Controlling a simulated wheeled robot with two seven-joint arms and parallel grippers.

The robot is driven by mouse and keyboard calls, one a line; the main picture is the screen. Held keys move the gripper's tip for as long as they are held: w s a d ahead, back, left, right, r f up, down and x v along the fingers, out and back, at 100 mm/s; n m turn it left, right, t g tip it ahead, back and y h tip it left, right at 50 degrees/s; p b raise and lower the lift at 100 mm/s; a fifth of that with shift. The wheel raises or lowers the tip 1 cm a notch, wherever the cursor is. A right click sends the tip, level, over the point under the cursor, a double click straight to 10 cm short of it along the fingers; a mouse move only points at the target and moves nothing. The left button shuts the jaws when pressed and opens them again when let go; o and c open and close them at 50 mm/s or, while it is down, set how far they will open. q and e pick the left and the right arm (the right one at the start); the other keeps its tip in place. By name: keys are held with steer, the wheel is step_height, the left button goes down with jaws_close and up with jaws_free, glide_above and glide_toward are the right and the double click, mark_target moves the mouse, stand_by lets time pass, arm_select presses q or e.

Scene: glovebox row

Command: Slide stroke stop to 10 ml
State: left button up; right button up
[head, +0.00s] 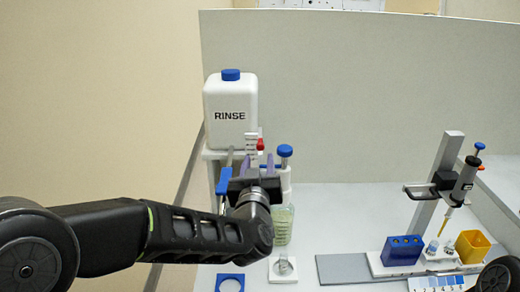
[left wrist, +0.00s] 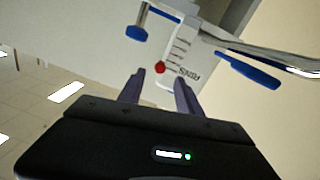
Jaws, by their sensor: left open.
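The red stroke stop knob (head: 260,144) sits at a small white scale plate (head: 252,137) in front of the RINSE bottle. In the left wrist view the red knob (left wrist: 160,67) shows beside the plate's dark graduation marks (left wrist: 184,45); their values are too small to read. My left gripper (head: 258,164) is open, its two fingers pointing toward the dispenser. In the left wrist view the knob appears between the fingertips (left wrist: 158,82), slightly beyond them; I cannot tell whether they touch it. My left wrist hides the lower dispenser. My right gripper is not in view.
The white RINSE bottle (head: 230,108) stands behind the knob. A blue lever (head: 223,181) is left of my gripper, and a blue-capped dispenser top (head: 285,151) is right. A pipette stand (head: 437,195), blue rack (head: 402,251) and yellow box (head: 472,247) stand at the right.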

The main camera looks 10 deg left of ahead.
mark_target(260, 149)
arm_select(q)
steer(key=w, duration=0.3)
steer(key=w+a+p, duration=0.1)
steer(key=w, duration=0.2)
steer(key=shift+w+a, duration=0.1)
jaws_close()
stand_by(0.3)
steer(key=shift+f, duration=0.1)
stand_by(0.9)
